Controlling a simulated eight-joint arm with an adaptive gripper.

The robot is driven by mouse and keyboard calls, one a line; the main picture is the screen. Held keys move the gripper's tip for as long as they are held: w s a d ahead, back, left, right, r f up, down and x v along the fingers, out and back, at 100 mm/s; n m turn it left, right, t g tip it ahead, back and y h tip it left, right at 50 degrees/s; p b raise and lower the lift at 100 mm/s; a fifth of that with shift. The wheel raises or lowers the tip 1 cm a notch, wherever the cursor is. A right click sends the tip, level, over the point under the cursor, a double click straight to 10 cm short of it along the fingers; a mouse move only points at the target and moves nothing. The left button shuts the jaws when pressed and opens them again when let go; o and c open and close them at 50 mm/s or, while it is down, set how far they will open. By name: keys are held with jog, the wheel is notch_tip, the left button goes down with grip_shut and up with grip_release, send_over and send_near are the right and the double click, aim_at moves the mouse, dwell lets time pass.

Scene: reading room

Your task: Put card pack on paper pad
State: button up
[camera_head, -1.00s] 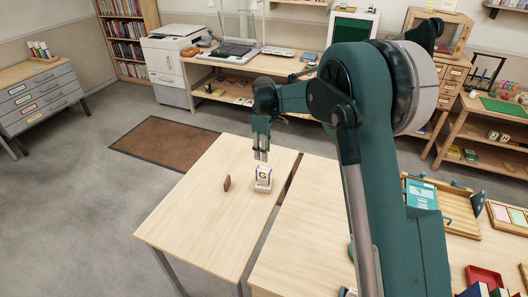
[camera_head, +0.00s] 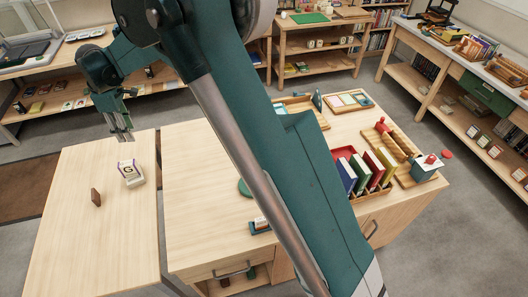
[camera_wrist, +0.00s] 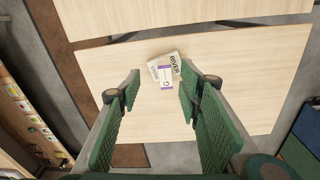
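The card pack (camera_head: 126,168), a small white box with a "G" and a purple band, stands on a white paper pad (camera_head: 135,182) on the left table. In the wrist view, the card pack (camera_wrist: 166,80) overlaps the pad (camera_wrist: 155,64), which bears the word "RIVER". My gripper (camera_head: 124,137) is above the pack, apart from it, pointing down. In the wrist view, my gripper's green fingers (camera_wrist: 160,78) are spread with nothing held between them. Much of the pad is hidden by the pack.
A small brown block (camera_head: 96,198) stands left of the pad. A gap separates this table from the wooden desk (camera_head: 195,190). The desk holds a rack of books (camera_head: 372,172) and trays. My arm hides part of the desk. The left table is otherwise clear.

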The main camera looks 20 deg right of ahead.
jog(key=s+d+r+m+t, duration=0.1)
jog(key=s+d+r+m, duration=0.1)
jog(key=d+r, duration=0.45)
jog(key=s+d+r+m, duration=0.2)
jog(key=s+d+r, duration=0.15)
jog(key=d, duration=0.55)
jog(key=s+d+r+m+t, duration=0.1)
jog(key=s+d+r+m, duration=0.1)
jog(key=s+d, duration=0.5)
jog(key=s+d+r+m+t, duration=0.1)
jog(key=s+d+r+m, duration=0.2)
jog(key=s+d, duration=0.4)
jog(key=s+d+r+m+t, duration=0.1)
jog(key=s+d+r+m, duration=0.1)
jog(key=s+d, duration=0.5)
jog(key=shift+d+r+m+t, duration=0.15)
jog(key=shift+d+m+t, duration=0.05)
jog(key=shift+d, duration=1.15)
jog(key=shift+d+r+m+t, duration=0.15)
jog(key=shift+d+m+t, duration=0.05)
jog(key=shift+d, duration=1.1)
jog(key=s+d+f+m+t, duration=0.1)
jog(key=s+d+f+m, duration=0.1)
jog(key=s+d, duration=0.2)
jog(key=s+d+f+m, duration=0.2)
jog(key=s+d+f, duration=0.1)
jog(key=s, duration=0.5)
jog(key=shift+s+d+f+t, duration=0.2)
jog(key=shift+d+f+t, duration=0.05)
jog(key=shift+d+t, duration=0.2)
